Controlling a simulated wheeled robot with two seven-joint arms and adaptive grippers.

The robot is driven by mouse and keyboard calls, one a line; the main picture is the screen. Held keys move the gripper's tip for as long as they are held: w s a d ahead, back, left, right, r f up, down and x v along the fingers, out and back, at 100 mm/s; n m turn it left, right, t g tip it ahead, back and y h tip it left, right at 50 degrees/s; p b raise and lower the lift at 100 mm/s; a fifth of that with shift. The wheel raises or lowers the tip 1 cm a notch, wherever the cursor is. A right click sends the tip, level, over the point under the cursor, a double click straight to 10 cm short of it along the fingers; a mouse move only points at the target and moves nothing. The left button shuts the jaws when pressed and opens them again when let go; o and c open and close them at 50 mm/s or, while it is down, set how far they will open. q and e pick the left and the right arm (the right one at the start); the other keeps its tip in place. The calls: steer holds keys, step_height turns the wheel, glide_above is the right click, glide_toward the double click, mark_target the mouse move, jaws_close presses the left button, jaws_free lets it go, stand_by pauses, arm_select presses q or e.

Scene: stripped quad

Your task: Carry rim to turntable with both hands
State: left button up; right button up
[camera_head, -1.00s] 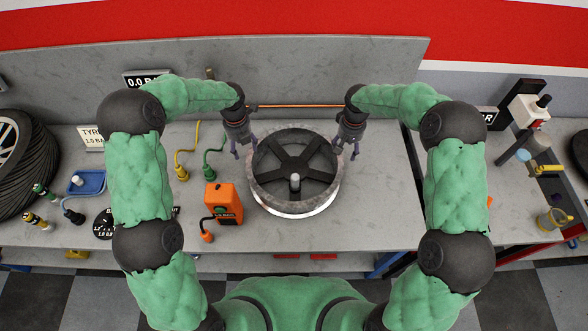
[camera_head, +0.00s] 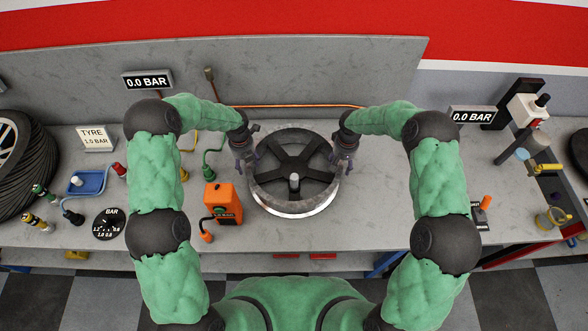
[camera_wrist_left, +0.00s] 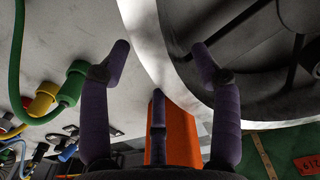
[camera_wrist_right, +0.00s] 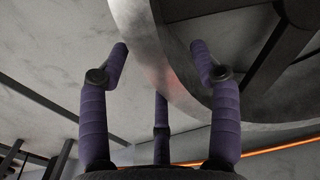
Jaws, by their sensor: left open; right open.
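The round grey metal rim (camera_head: 290,206) lies flat on the bench near the middle in the head view. My left gripper (camera_head: 246,163) is open at the rim's left edge. In the left wrist view its fingers stand on either side of the rim's wall (camera_wrist_left: 150,40). My right gripper (camera_head: 343,163) is open at the right edge, and its fingers straddle the wall (camera_wrist_right: 155,60). Contact is unclear.
An orange box (camera_head: 222,203) stands close to the left of the rim. A blue tray (camera_head: 86,183), a dial (camera_head: 109,224) and a tyre (camera_head: 22,165) are further left. The bench right of the rim is mostly clear. A back panel (camera_head: 300,75) rises behind.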

arm_select(q)
steer(key=shift+f, duration=0.45)
arm_select(e)
steer(key=shift+f, duration=0.45)
arm_select(q)
jaws_close()
arm_select(e)
jaws_close()
arm_select(q)
steer(key=shift+w+r, duration=0.1)
arm_select(e)
steer(key=shift+w+r, duration=0.1)
